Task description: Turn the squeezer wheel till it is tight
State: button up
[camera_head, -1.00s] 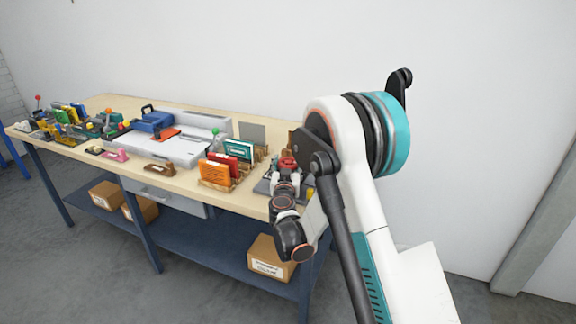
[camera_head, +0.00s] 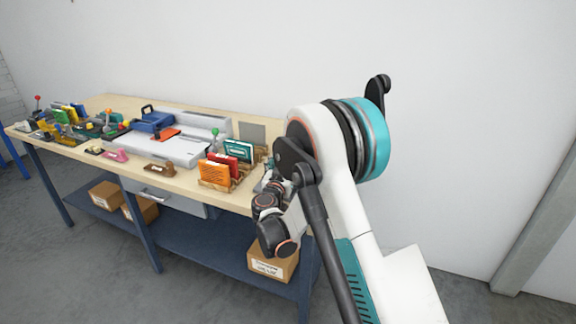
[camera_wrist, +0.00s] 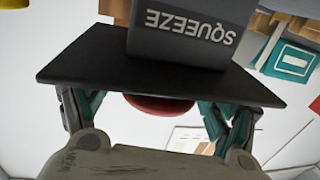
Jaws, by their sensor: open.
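The squeezer shows upside down in the wrist view as a dark grey block (camera_wrist: 188,35) lettered SQUEEZE, with a wide black plate (camera_wrist: 85,66). The red wheel (camera_wrist: 160,104) shows only as a rounded strip at the plate's edge; the plate hides the rest. My gripper (camera_wrist: 153,112) is open, with one teal-and-black finger on each side of the wheel. A gap shows between the wheel and each finger, and I cannot tell any contact. In the head view my arm hides the wheel at the bench's right end.
On the bench (camera_head: 112,172), the orange (camera_head: 214,174), red (camera_head: 222,161) and green (camera_head: 238,150) pieces in wooden stands are close left of my arm. A white machine (camera_head: 165,146) with a blue part stands farther left. Cartons (camera_head: 272,262) sit on the lower shelf.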

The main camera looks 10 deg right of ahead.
jog(key=v, duration=1.2)
